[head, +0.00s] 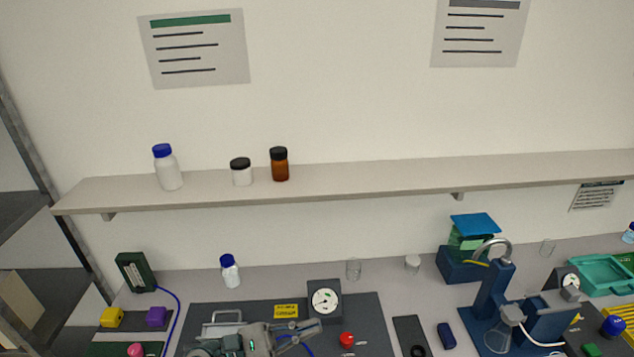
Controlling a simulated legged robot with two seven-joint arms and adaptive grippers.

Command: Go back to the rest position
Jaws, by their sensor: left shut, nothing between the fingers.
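My left gripper (308,332) shows at the bottom edge, left of the middle, over the dark mat (373,318). Its grey fingers point right and are shut with nothing between them. The fingertips are just below the round dial gauge (324,301) and left of a red knob (346,339). The rest of my left arm is mostly cut off by the lower edge. My right gripper is not in view.
A wall shelf (370,179) carries two white containers and a brown bottle (279,164). A white bottle with a blue cap (230,271) stands on the bench. A blue stand (489,295) and a teal tray (603,273) are at the right.

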